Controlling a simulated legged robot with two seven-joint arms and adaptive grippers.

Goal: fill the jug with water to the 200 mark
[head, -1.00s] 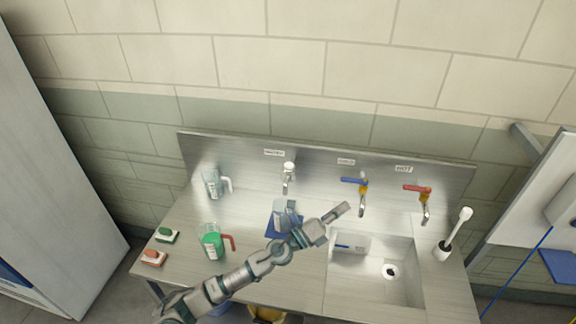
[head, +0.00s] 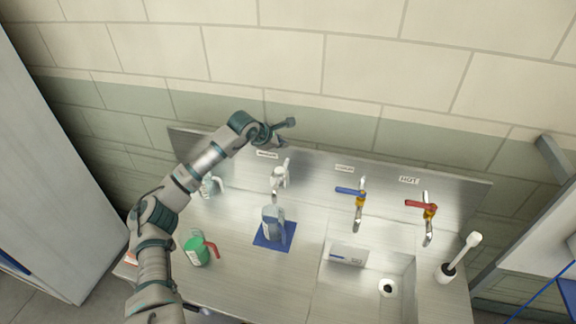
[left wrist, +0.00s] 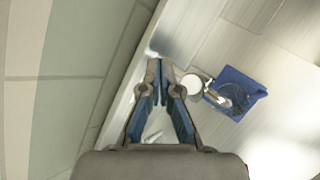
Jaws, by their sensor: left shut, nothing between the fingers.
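A clear, bluish jug (head: 272,222) stands on a blue mat (head: 268,243) below a white-topped tap (head: 279,176) on the steel back panel. The left wrist view also shows the jug (left wrist: 228,95), the mat (left wrist: 246,83) and the round white tap top (left wrist: 191,84). Its water level and marks are too small to read, and I cannot tell whether water runs. My left gripper (head: 290,132) is raised above and behind the tap, near the panel's top edge. Its fingers (left wrist: 160,72) are shut and empty, apart from the tap. My right gripper is out of view.
A green jug with a red handle (head: 196,251) and another clear jug (head: 208,187), partly behind my arm, stand left. Blue-lever (head: 350,191) and red-lever (head: 421,205) taps are right, above the sink (head: 388,272). A brush (head: 459,257) stands in a holder at right.

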